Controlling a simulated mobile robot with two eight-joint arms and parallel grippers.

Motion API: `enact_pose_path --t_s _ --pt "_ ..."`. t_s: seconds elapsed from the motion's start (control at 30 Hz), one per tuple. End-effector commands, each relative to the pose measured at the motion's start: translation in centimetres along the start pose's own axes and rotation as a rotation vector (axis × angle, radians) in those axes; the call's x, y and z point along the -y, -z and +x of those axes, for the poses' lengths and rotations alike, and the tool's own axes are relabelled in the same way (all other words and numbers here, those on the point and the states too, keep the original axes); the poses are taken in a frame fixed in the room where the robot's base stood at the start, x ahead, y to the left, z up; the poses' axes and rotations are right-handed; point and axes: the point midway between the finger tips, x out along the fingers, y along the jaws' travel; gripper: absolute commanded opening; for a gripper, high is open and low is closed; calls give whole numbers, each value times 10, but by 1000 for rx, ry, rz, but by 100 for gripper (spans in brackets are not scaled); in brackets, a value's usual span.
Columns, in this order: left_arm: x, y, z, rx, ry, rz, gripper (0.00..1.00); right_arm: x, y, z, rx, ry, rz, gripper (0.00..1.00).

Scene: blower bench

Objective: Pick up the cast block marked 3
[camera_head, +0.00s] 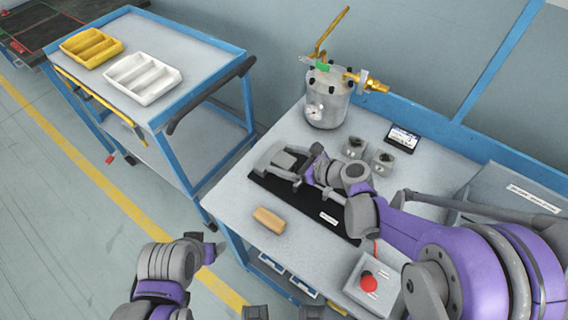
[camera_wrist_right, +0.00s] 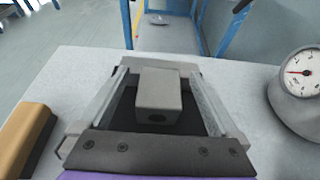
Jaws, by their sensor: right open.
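A grey cast block (camera_wrist_right: 158,95) sits between the two fingers of my right gripper (camera_head: 280,157) in the wrist view, with a gap on each side. The same block (camera_head: 284,160) shows in the head view at the far left end of the black mat (camera_head: 322,217). My right gripper is open around it. A dark round spot is on its near face; no number is readable. Two more grey blocks (camera_head: 355,147) (camera_head: 383,160) stand on the bench behind my right wrist; their marks are not legible. My left gripper (camera_head: 212,245) is left of the bench, its jaws unclear.
A pressure pot (camera_head: 327,105) with gauge and brass fittings stands at the back. A tan wooden piece (camera_head: 269,220) lies near the front edge. A small display (camera_head: 402,138) and a red button box (camera_head: 368,283) are at the right. A cart (camera_head: 205,62) with trays stands left.

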Motion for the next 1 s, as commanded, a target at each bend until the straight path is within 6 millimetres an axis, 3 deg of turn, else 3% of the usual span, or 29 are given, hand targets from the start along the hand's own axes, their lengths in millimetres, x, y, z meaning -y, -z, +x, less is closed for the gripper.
enact_pose_path --t_s 0.1,0.63,1.0 --pt "0 0 0 0 0 0 72 0 0 0 0 0 0 94" --pt "0 0 0 0 0 0 72 0 0 -1 0 0 0 0" --pt "0 0 -1 0 0 0 72 0 -4 -2 1 0 0 0"
